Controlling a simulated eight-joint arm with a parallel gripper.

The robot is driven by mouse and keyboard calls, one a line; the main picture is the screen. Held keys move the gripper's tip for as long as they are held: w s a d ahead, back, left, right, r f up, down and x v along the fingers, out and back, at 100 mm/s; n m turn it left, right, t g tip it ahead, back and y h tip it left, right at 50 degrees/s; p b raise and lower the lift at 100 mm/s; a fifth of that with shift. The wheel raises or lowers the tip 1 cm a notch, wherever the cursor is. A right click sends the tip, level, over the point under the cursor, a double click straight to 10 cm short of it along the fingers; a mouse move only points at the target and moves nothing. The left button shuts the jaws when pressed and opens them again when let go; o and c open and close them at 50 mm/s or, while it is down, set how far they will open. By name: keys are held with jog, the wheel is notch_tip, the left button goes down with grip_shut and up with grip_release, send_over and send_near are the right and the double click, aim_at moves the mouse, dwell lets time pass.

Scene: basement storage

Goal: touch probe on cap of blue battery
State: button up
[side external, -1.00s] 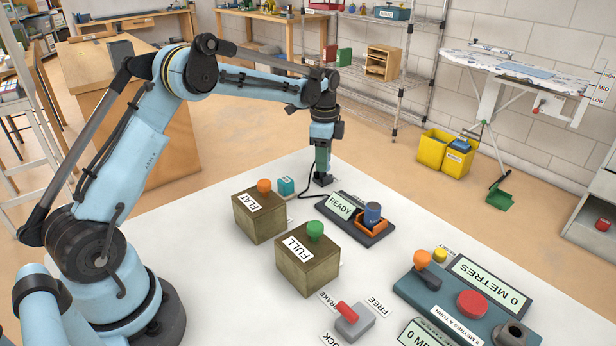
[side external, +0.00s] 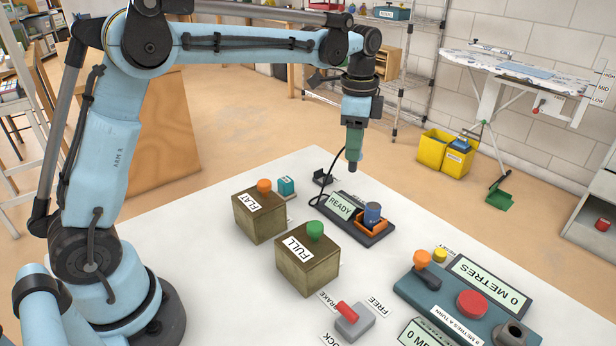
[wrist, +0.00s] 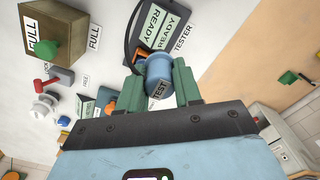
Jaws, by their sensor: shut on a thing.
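My gripper (side external: 354,150) is shut on the probe, whose dark tip (side external: 352,166) points down below the green fingers. The blue battery (side external: 372,213) stands upright in the orange cradle (side external: 371,226) on the tester (side external: 350,222), whose screen reads READY. The probe is above the table, up and left of the battery's cap, and apart from it.
Two brown boxes, FLAT (side external: 260,217) and FULL (side external: 307,264), stand in front of the tester. A brake lever (side external: 354,318) and a teal metre panel (side external: 462,293) are nearer. The small black holder (side external: 322,179) is empty.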

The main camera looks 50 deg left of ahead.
jog(key=d+r, duration=0.2)
jog(key=d, duration=0.5)
jog(key=shift+s+d+f, duration=0.1)
jog(key=shift+s+f, duration=0.1)
jog(key=shift+f, duration=1.2)
jog(key=shift+s+f, duration=0.15)
jog(key=shift+f, duration=1.25)
jog(key=shift+f, duration=0.55)
notch_tip(320, 180, up, 7)
dwell(0.7)
dwell(0.9)
